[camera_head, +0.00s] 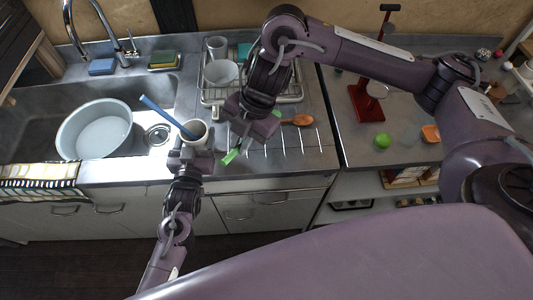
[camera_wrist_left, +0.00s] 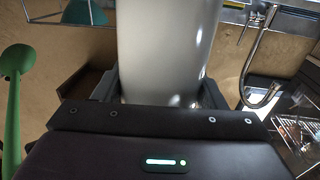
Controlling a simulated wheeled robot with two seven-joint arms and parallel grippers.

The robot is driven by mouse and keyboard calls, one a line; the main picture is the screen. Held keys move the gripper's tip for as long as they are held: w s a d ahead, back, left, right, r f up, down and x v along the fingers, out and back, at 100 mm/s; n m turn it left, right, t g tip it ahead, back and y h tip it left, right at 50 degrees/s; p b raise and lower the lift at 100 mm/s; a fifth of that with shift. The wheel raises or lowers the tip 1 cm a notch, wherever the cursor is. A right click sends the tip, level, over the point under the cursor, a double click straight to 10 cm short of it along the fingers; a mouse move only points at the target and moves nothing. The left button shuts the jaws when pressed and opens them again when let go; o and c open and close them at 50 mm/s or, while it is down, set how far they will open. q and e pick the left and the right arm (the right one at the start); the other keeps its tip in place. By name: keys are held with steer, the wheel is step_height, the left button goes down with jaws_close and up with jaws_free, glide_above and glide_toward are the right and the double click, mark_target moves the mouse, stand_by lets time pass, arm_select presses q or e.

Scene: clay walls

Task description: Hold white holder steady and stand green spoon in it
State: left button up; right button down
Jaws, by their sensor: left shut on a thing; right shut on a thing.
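The white holder (camera_head: 197,141) is near the counter's front edge, beside the sink, with a blue-handled utensil (camera_head: 165,116) leaning out of it to the left. My left gripper (camera_head: 190,156) is shut on the holder from the front. The holder fills the middle of the left wrist view (camera_wrist_left: 168,45), between the fingers. My right gripper (camera_head: 246,132) is shut on the green spoon (camera_head: 231,157), to the right of the holder and apart from it. Part of the spoon is hidden by that gripper. A green rod with a rounded end, seemingly the spoon, shows at the left in the left wrist view (camera_wrist_left: 14,100).
A white basin (camera_head: 95,131) sits in the sink on the left. A dish rack (camera_head: 290,90) with a white cup (camera_head: 221,73) stands behind the grippers. A red stand (camera_head: 366,100) and green ball (camera_head: 382,141) are further right.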

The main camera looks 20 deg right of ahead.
steer(key=w+a+r+m+y, duration=0.35)
steer(key=w+r+y, duration=0.3)
steer(key=r, duration=0.45)
steer(key=w+a+r+m+y, duration=0.2)
steer(key=w+r+m+y, duration=0.3)
steer(key=r+y, duration=0.4)
step_height(320, 180, down, 12)
steer(key=n+h, duration=0.1)
steer(key=shift+w, duration=0.25)
steer(key=shift+d+f+n+h, duration=0.1)
steer(key=shift+n+h, duration=0.15)
steer(key=c, duration=1.3)
jaws_free()
steer(key=shift+c, duration=0.2)
